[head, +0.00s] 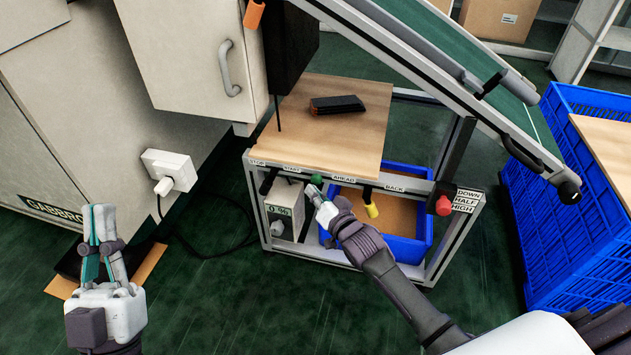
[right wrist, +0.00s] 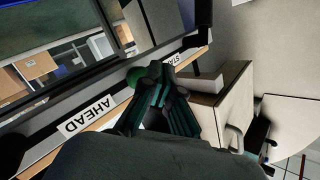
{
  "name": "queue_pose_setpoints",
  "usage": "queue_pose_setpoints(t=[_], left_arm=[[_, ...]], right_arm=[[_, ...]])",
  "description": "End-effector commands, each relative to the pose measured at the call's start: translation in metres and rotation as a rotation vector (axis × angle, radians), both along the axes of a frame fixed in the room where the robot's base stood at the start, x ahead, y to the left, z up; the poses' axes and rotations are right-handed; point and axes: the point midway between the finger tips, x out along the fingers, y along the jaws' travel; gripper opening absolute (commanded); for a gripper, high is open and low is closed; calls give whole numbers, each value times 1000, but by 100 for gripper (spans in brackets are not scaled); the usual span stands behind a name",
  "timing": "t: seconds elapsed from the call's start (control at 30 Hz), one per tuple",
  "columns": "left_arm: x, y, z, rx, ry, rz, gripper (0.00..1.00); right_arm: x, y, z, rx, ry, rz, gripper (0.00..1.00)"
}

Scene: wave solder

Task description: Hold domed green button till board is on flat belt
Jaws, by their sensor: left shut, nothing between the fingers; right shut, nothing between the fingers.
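The domed green button (head: 317,180) sits on the front rail of the small bench, by the AHEAD label. It also shows in the right wrist view (right wrist: 134,76), partly covered by my fingers. My right gripper (head: 314,193) is shut and empty, with its fingertips at the green button; whether they press it I cannot tell. In the right wrist view its dark fingers (right wrist: 160,84) lie beside the button. My left gripper (head: 97,208) is shut and empty, at the left, away from the panel. An inclined green belt (head: 447,38) runs at the upper right. I cannot make out a circuit board.
A yellow button (head: 371,210) and a red button (head: 443,205) are farther right on the rail. A dark, flat object (head: 337,104) lies on the wooden top (head: 345,148). A blue crate (head: 570,225) stands at right. A socket box (head: 168,170) is at left.

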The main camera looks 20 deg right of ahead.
Motion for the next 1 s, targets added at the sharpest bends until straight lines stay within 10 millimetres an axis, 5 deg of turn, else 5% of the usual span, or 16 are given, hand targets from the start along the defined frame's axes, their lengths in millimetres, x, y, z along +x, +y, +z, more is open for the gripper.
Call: queue_pose_setpoints(t=[1.0], left_arm=[[8,-1,-11,20,75,5,0]], right_arm=[[8,-5,0,0,0,0,0]])
